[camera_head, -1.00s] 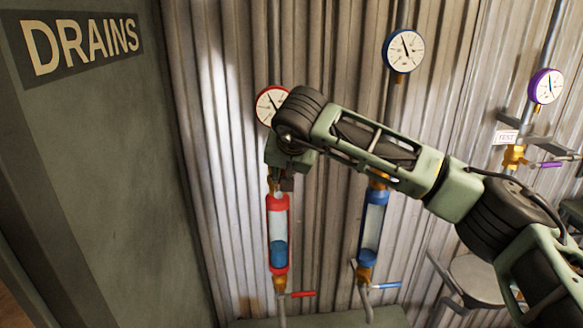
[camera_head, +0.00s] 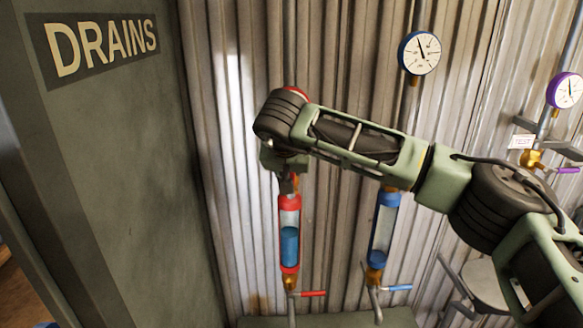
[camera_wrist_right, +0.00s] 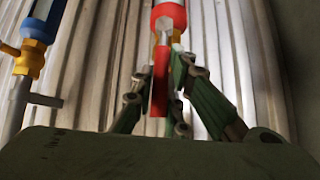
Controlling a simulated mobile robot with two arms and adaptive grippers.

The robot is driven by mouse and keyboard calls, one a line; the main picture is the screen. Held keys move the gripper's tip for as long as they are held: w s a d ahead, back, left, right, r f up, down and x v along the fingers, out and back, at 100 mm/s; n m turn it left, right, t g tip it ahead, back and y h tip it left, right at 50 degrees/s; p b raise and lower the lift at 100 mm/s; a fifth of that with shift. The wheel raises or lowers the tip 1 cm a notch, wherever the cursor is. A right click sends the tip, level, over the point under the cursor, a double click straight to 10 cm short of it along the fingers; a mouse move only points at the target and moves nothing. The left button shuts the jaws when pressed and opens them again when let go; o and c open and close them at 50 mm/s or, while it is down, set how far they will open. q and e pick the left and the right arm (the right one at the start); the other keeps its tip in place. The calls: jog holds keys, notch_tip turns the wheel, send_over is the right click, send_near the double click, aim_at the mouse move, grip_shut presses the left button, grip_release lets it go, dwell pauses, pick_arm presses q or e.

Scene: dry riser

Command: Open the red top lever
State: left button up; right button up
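The red top lever (camera_wrist_right: 159,92) shows in the right wrist view, below the end of a red-capped tube (camera_wrist_right: 168,17). The two fingers of my right gripper (camera_wrist_right: 163,78) stand close on either side of the lever. I cannot tell whether both touch it. In the head view my right arm reaches in from the right, and its gripper (camera_head: 288,182) is over the top of the red-capped tube (camera_head: 289,246). The fingers and the lever are hidden there. The tube holds some blue liquid. My left gripper is not in view.
A lower red lever (camera_head: 312,293) sits under the red tube. A blue-capped tube (camera_head: 384,230) with a blue lever (camera_head: 398,287) is to its right. A blue gauge (camera_head: 419,53) and a purple gauge (camera_head: 566,90) hang above. A green panel marked DRAINS (camera_head: 110,150) stands left.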

jog(key=o, duration=0.4)
jog(key=shift+d+f, duration=0.1)
jog(key=shift+d, duration=0.05)
jog(key=shift+o, duration=0.2)
jog(key=v, duration=1.2)
jog(key=shift+s+f, duration=0.1)
jog(key=shift+f, duration=0.05)
